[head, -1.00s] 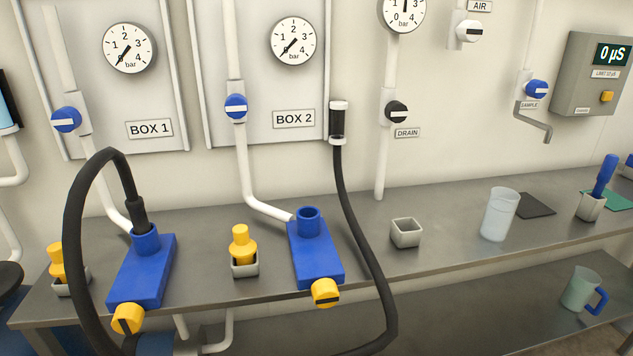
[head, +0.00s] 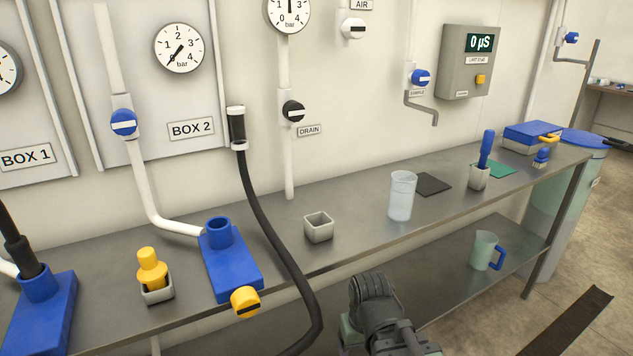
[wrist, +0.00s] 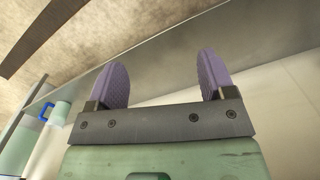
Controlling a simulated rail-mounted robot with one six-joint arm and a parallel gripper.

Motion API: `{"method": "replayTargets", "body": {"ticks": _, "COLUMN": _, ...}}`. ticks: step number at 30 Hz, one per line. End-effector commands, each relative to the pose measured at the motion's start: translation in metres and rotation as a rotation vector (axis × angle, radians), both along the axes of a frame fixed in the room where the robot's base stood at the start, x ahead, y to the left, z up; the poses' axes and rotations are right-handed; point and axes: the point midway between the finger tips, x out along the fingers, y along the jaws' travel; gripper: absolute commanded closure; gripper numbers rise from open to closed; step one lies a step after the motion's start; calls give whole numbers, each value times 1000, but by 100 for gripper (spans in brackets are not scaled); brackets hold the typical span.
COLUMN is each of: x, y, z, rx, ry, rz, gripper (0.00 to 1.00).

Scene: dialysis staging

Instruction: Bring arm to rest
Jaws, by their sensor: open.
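My gripper (wrist: 161,62) shows in the wrist view with its two purple ridged fingers spread apart and nothing between them. The edge of the metal bench (wrist: 185,58) crosses behind the fingers in that view. In the head view a dark grey part of my arm rises at the bottom centre, in front of the bench (head: 350,225). My fingers cannot be made out there.
A blue block (head: 232,268) with a yellow knob stands on the bench beside a black hose (head: 272,235). A small empty cup (head: 318,228) and a beaker (head: 402,198) stand farther right. A jug (head: 484,250) is on the lower shelf.

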Motion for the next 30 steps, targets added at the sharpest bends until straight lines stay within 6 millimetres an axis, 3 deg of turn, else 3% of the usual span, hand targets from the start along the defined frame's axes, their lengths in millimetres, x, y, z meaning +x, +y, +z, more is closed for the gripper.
{"method": "replayTargets", "body": {"ticks": 1, "x": 4, "y": -25, "z": 0, "rx": -1, "ry": -1, "rz": -61, "gripper": 24}}
{"method": "replayTargets", "body": {"ticks": 5, "x": 7, "y": -83, "z": 0, "rx": -2, "ry": -2, "rz": -203, "gripper": 24}}
{"method": "replayTargets", "body": {"ticks": 6, "x": 7, "y": -77, "z": 32, "rx": -2, "ry": -2, "rz": -189, "gripper": 24}}
{"method": "replayTargets", "body": {"ticks": 11, "x": 7, "y": -76, "z": 91, "rx": -3, "ry": -2, "rz": -184, "gripper": 24}}
{"method": "replayTargets", "body": {"ticks": 19, "x": 7, "y": -75, "z": 208, "rx": -5, "ry": -2, "rz": -182, "gripper": 24}}
{"method": "replayTargets", "body": {"ticks": 23, "x": 7, "y": -75, "z": 233, "rx": -5, "ry": -2, "rz": -182, "gripper": 24}}
{"method": "replayTargets", "body": {"ticks": 30, "x": 7, "y": -75, "z": 227, "rx": -5, "ry": -2, "rz": -181, "gripper": 24}}
